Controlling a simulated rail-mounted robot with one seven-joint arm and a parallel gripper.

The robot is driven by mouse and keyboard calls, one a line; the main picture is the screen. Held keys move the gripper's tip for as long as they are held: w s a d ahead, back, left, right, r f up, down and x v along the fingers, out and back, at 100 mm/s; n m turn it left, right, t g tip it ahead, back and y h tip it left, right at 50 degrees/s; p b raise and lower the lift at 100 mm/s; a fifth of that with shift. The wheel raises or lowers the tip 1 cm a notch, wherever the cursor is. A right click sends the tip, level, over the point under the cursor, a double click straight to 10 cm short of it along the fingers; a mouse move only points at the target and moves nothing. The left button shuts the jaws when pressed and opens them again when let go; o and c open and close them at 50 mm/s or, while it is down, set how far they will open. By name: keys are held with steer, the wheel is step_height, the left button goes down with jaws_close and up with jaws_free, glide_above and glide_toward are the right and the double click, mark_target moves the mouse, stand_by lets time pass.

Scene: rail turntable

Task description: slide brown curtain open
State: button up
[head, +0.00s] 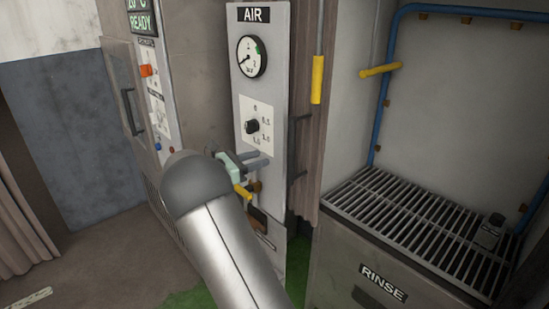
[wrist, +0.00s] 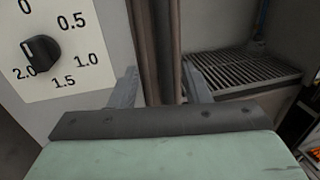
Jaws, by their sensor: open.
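A brown curtain (head: 306,150) hangs in narrow folds just right of the AIR panel in the head view. It also shows in the wrist view (wrist: 166,45) as upright brown folds between my two fingertips as seen from the wrist. A yellow grip (head: 318,80) on a thin rod hangs in front of its upper part. My gripper (head: 258,162) is open, in front of the AIR panel and left of the curtain in the head view. In the wrist view my gripper (wrist: 160,86) points at the folds. I cannot tell whether the fingers reach around them.
The AIR panel (head: 264,70) has a gauge and a knob (wrist: 41,53), close to my left finger. A rinse booth (head: 350,240) with a grated top stands right of the curtain, with a yellow lever (head: 380,70). Another brownish curtain (head: 25,225) hangs far left.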

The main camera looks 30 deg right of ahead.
steer(key=a, duration=0.5)
steer(key=shift+a, duration=0.1)
